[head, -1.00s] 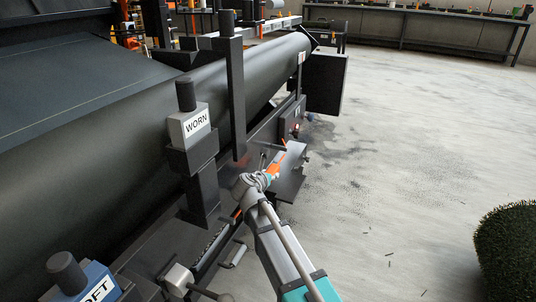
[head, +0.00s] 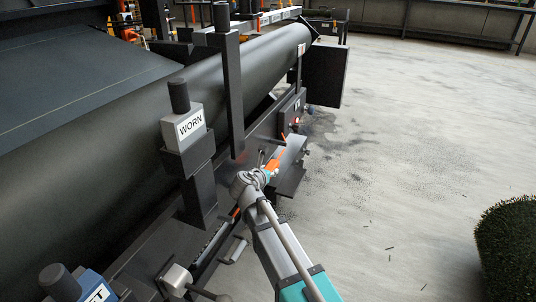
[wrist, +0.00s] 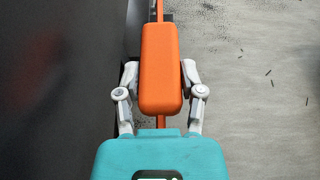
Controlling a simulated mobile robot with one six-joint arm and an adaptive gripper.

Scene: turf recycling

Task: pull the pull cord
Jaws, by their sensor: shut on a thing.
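The pull cord's orange handle (wrist: 161,70) fills the middle of the wrist view, a long rounded block. A thin orange cord (wrist: 160,10) runs from its far end, and a short orange piece shows below it. My gripper (wrist: 160,76) has one grey finger on each side of the handle and is shut on it. In the head view my gripper (head: 270,170) is beside the dark machine, with the orange handle (head: 274,161) at its end. The fingers are too small to make out there.
The dark machine with a long roller (head: 150,105) stands on the left. A grey box marked WORN (head: 183,127) is on a post beside the roller. A turf roll (head: 508,245) stands at lower right. The concrete floor (head: 410,130) between is mostly clear.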

